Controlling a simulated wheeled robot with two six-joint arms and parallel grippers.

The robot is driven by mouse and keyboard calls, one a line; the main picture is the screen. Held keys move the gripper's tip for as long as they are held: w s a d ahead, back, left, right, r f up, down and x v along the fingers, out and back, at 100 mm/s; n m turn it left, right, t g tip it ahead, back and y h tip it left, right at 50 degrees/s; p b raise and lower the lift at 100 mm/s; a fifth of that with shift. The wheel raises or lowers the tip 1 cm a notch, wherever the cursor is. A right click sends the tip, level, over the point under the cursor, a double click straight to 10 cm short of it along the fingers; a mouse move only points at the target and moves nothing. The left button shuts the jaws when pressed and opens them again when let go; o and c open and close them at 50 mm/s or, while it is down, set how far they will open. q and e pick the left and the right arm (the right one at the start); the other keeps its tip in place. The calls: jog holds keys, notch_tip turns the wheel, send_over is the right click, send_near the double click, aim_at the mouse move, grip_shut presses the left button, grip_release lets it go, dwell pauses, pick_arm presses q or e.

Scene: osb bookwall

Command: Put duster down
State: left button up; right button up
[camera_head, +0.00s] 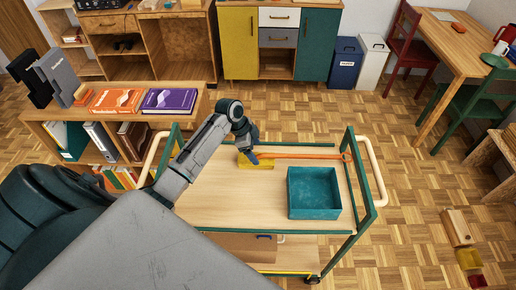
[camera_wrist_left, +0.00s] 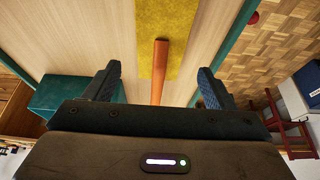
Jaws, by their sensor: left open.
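The duster lies on the light wood top of the trolley (camera_head: 220,205). Its orange handle (camera_head: 312,156) points right, ending in a loop near the right rail, and its yellow head (camera_head: 262,166) is at the left. My left gripper (camera_head: 252,156) is over the head end, partly hiding it. In the left wrist view, the fingers (camera_wrist_left: 156,82) are open on either side of the orange handle (camera_wrist_left: 159,75), apart from it, with the yellow head (camera_wrist_left: 172,30) beyond. Contact with the trolley top cannot be told. My right gripper is not in view.
A teal open box (camera_head: 314,193) stands on the trolley, right of centre. Green rails and cream handles edge the trolley. A low bookcase (camera_head: 125,128) with books is at the left. Bare trolley top lies left of the box.

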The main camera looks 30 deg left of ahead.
pick_arm(q)
jog(key=p+v, duration=0.5)
jog(key=v, duration=0.2)
jog(key=shift+r+p, duration=0.2)
jog(key=shift+p, duration=0.15)
jog(key=shift+s+f, duration=0.1)
jog(key=shift+s, duration=0.05)
